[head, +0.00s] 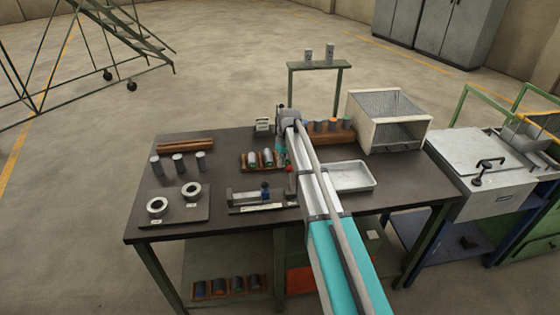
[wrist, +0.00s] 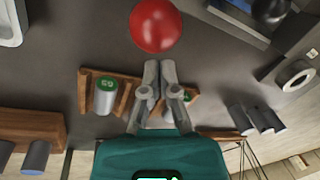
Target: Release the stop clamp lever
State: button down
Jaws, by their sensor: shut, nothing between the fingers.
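A red ball knob (wrist: 155,25) is large in the wrist view, just beyond my fingertips. It also shows small in the head view (head: 289,169), beside my arm. I cannot see a lever shaft under it. Part of a fixture with a dark round knob (wrist: 270,10) shows at the wrist view's top right. My gripper (wrist: 160,68) is shut and empty, its fingertips apart from the red ball in the picture. In the head view my arm partly hides the gripper.
A wooden rack (wrist: 125,98) with green-topped cylinders lies behind my fingers. A furnace-like unit (head: 478,165) stands right.

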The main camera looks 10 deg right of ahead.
jog(key=shift+s+d+r, duration=0.3)
jog(key=shift+s+d, duration=0.1)
jog(key=shift+s, duration=0.3)
